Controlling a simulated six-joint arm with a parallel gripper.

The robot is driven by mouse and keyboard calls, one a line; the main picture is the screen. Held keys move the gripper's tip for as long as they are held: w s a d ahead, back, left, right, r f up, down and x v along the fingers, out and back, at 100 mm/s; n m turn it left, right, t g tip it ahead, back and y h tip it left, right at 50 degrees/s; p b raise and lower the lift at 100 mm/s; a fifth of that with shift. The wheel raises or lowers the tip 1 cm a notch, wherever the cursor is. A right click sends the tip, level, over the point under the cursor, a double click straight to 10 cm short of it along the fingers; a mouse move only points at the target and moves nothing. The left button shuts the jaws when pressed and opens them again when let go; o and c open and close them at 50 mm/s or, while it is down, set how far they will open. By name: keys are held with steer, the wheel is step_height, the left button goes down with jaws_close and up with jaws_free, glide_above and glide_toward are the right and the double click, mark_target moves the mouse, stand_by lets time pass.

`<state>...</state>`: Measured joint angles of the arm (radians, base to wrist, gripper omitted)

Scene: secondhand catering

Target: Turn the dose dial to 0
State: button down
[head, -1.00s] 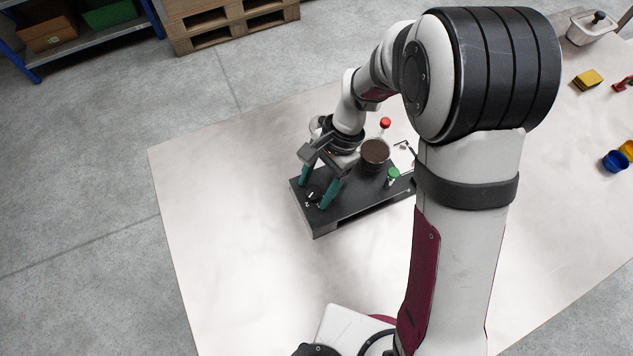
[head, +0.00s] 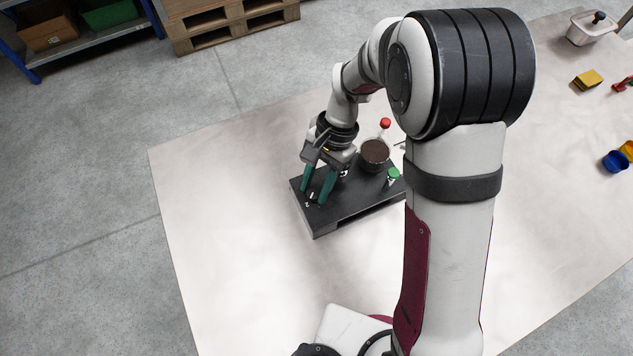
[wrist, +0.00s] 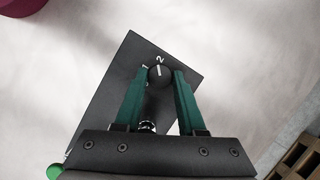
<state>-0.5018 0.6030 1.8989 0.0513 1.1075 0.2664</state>
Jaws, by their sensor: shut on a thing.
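The dose dial (wrist: 158,77), a small round black knob with a white pointer line, sits near one end of a dark base plate (head: 330,215). In the wrist view white numerals 1 and 2 show beside it. The pointer line appears to point towards the 2, though it is small. In the head view the gripper (head: 314,195) largely covers the dial.
On the plate stand a cup of dark grounds (head: 375,153), a red-topped item (head: 385,123) and a green-topped item (head: 393,174). The table left of the plate is clear.

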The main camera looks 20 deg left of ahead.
steer(key=n, duration=0.2)
steer(key=n+h, duration=0.2)
steer(key=n, duration=0.1)
steer(key=shift+a+n, duration=0.25)
steer(key=shift+n, duration=0.05)
steer(key=n+h, duration=0.1)
steer(key=n, duration=0.1)
steer(key=n+h, duration=0.1)
steer(key=n, duration=0.2)
steer(key=shift+s+a+t, duration=0.15)
steer(key=shift+t, duration=0.15)
steer(key=n, duration=0.3)
steer(key=n+t+h, duration=0.1)
steer(key=n, duration=0.1)
steer(key=shift+s+a+n+t+h, duration=0.1)
steer(key=shift+s+n+t+h, duration=0.05)
steer(key=shift+n+t+h, duration=0.2)
steer(key=n+t, duration=0.1)
steer(key=n, duration=0.4)
steer(key=shift+s+t, duration=0.15)
steer(key=shift+t, duration=0.2)
steer(key=shift+n, duration=0.25)
steer(key=c, duration=0.5)
jaws_free()
